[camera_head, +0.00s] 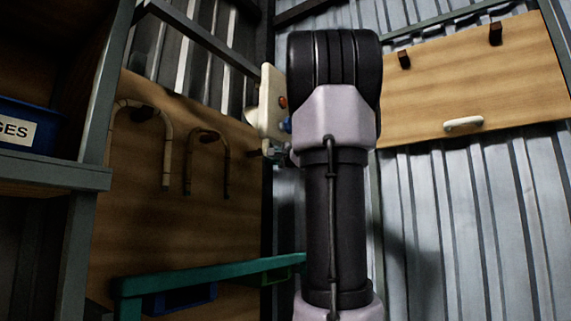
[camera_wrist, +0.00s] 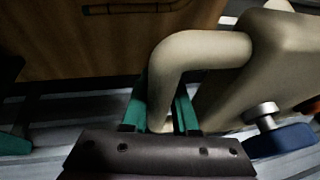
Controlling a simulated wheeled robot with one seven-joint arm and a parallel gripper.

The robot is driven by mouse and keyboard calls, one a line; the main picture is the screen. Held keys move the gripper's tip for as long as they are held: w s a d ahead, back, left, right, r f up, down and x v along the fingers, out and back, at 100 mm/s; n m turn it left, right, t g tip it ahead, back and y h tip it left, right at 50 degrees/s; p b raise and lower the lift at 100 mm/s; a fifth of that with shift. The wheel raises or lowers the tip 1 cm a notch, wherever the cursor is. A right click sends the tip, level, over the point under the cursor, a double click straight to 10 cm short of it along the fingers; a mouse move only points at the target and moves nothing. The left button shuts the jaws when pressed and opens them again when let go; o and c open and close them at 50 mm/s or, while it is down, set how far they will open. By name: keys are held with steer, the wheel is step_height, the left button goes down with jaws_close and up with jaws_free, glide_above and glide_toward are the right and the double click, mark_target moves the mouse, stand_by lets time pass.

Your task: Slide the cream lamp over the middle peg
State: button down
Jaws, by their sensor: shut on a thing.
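The cream lamp (camera_head: 268,104) shows beside the upper part of my arm in the head view, partly hidden by it. It has a red and a blue knob on its side. In the wrist view its cream body (camera_wrist: 278,62) fills the right side, with a thick bent handle (camera_wrist: 195,48). My gripper (camera_wrist: 162,98) has its green fingers shut on that handle. Two dark pegs, a left one (camera_head: 404,60) and a right one (camera_head: 495,33), stick out of the wooden board at the right. I cannot tell which peg is the middle one.
A pale handle-shaped piece (camera_head: 463,124) is on the right board (camera_head: 455,85). Two bent canes (camera_head: 165,135) (camera_head: 207,150) hang on the left wooden panel (camera_head: 235,190). A shelf with a labelled blue bin (camera_head: 30,128) stands left. A green rail (camera_head: 210,272) runs low ahead.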

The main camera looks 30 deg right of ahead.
steer(key=s+a, duration=0.3)
steer(key=a, duration=0.4)
steer(key=shift+f, duration=0.1)
steer(key=c, duration=0.7)
jaws_free()
steer(key=s, duration=0.3)
steer(key=s+f, duration=0.1)
steer(key=s, duration=0.3)
steer(key=s+f, duration=0.1)
steer(key=s, duration=0.2)
steer(key=shift+s, duration=0.25)
